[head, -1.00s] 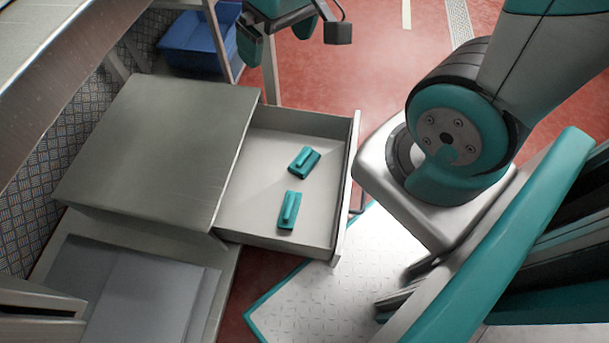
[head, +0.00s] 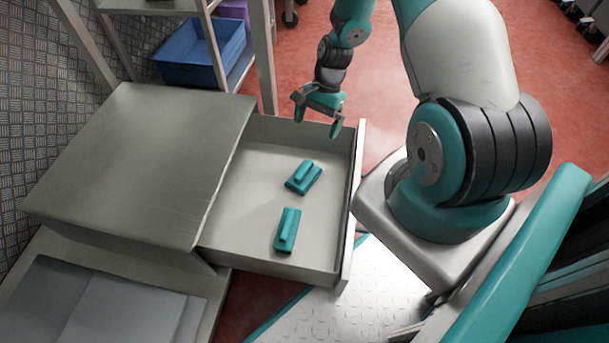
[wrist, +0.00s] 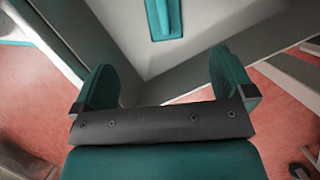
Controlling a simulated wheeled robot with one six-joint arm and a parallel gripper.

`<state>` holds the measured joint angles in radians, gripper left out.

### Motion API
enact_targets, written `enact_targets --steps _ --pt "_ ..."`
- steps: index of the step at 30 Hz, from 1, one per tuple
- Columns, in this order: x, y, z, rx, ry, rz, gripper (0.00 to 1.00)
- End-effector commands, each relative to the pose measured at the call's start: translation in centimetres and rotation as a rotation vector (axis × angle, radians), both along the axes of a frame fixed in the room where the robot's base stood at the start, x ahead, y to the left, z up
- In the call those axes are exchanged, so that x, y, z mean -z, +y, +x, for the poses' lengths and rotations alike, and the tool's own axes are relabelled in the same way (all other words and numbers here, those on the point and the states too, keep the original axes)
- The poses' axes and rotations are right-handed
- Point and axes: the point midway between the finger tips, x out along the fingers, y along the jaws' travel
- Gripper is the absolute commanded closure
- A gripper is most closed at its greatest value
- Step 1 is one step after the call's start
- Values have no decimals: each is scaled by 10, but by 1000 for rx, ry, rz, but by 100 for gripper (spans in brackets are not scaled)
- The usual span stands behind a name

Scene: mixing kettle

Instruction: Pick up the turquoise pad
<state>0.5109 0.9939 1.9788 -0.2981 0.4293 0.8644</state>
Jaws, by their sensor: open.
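Two turquoise pads with raised grips lie apart in an open drawer (head: 250,175). One pad (head: 303,177) lies nearer the drawer's far wall, and the other pad (head: 287,230) lies nearer its near wall. My gripper (head: 318,125) is open and empty, above and just beyond the drawer's far wall in the head view. In the wrist view my gripper (wrist: 165,85) has its fingers wide apart over the drawer's edge. One turquoise pad (wrist: 164,18) shows at the top of that view, ahead of the fingers and apart from them; I cannot tell which one.
A grey cabinet (head: 140,165) stands left of the drawer. The drawer's front panel (head: 352,215) rises on its right. A blue bin (head: 200,55) sits on a shelf behind. Red floor (head: 310,55) is open beyond the drawer.

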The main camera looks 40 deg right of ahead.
Motion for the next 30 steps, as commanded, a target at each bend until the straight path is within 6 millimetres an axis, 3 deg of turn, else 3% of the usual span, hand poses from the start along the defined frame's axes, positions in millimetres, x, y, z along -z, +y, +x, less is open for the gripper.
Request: enact_targets --steps 15,26,30 --pt "102 36 -11 13 11 7 0" --pt "124 46 -13 13 8 6 0" --pt "142 49 -11 12 8 6 0"
